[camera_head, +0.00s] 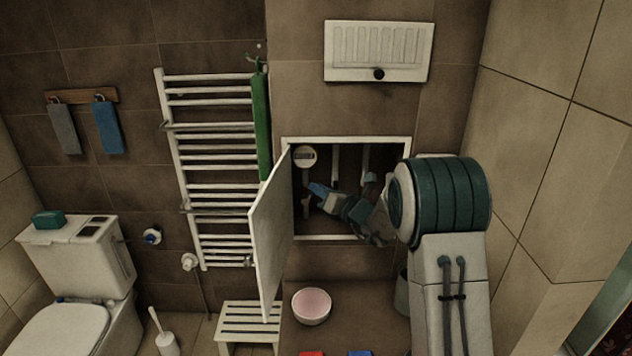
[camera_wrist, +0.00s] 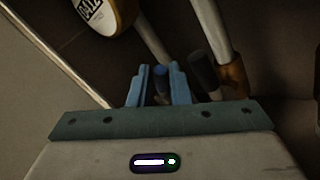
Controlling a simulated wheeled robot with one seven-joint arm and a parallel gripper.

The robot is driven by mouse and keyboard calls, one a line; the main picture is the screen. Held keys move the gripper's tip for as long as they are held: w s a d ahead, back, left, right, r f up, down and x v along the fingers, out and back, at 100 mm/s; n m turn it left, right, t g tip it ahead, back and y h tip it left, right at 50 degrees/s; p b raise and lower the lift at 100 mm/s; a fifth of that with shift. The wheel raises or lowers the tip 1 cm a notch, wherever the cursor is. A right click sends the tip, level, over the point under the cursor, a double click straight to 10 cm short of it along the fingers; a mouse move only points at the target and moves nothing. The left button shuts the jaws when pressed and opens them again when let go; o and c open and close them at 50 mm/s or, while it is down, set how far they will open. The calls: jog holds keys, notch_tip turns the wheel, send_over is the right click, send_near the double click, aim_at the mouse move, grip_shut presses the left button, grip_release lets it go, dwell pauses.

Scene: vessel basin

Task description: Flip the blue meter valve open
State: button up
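The blue meter valve shows as a dark lever with a blue end (camera_wrist: 161,72), between my two blue fingertips in the wrist view. My gripper (camera_wrist: 162,82) is open, with a narrow gap visible on each side of the lever. In the head view my gripper (camera_head: 318,190) is inside the open wall cabinet, below and right of the round white meter (camera_head: 304,156). The meter (camera_wrist: 98,14) also shows at the top of the wrist view. The valve is too small and hidden to make out in the head view.
A second dark lever (camera_wrist: 203,72) stands close right of my fingers, beside a pipe with a brass-coloured fitting (camera_wrist: 233,75). The white cabinet door (camera_head: 268,240) stands open to the left of my arm. A stool (camera_head: 248,325) and a pink basin (camera_head: 311,306) are below.

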jog(key=shift+x, duration=1.05)
grip_shut()
jog(key=shift+a+r+n+g+h, duration=0.15)
jog(key=shift+a+n+g+h, duration=0.15)
jog(key=shift+n, duration=0.2)
grip_release()
